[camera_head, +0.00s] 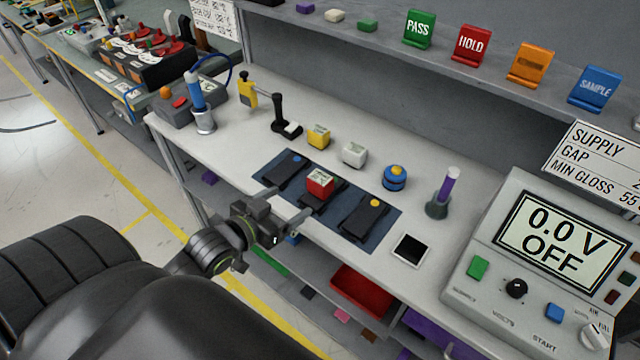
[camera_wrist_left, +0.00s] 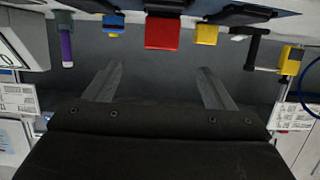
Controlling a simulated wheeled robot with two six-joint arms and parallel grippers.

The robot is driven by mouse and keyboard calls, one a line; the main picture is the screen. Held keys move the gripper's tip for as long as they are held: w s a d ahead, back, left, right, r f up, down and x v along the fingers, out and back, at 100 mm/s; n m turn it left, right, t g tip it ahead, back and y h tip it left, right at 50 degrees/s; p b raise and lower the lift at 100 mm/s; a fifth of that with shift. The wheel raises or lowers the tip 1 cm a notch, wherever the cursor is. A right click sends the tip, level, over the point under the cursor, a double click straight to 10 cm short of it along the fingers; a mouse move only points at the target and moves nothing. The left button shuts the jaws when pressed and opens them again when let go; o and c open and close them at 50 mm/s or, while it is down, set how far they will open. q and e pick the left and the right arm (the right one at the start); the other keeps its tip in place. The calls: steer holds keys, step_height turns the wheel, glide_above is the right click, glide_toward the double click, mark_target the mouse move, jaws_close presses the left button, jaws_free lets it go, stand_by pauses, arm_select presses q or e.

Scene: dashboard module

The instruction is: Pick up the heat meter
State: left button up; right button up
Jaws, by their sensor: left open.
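A red cube-shaped block with a small pale label or display (camera_head: 320,183) sits on the middle dark module of a blue mat (camera_head: 383,238); it looks like the heat meter, though its marking is too small to read. It also shows as a red block in the left wrist view (camera_wrist_left: 162,32). A yellow block (camera_head: 318,136) and a white block (camera_head: 354,154) with similar faces stand behind it. My left gripper (camera_head: 288,228) is open and empty at the bench's front edge, just short of the red block. Its fingers (camera_wrist_left: 160,78) are apart in the wrist view. My right gripper is out of view.
Two black modules, left (camera_head: 284,172) and right (camera_head: 362,217), flank the red block. A black stand (camera_head: 287,115) is behind left. A shelf overhangs the back.

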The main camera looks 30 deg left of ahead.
mark_target(315, 185)
arm_select(q)
steer(key=p+x, duration=0.1)
steer(key=x, duration=0.9)
steer(key=shift+a+f+p+x, duration=0.1)
steer(key=shift+f+p+x, duration=0.1)
steer(key=shift+x, duration=0.7)
steer(key=shift+a+f+p+x, duration=0.1)
steer(key=shift+p+x, duration=0.05)
steer(key=shift+x, duration=0.75)
steer(key=shift+f+p+x, duration=0.15)
steer(key=shift+p+x, duration=0.05)
steer(key=shift+x, duration=0.65)
steer(key=shift+s, duration=0.15)
steer(key=c, duration=1.2)
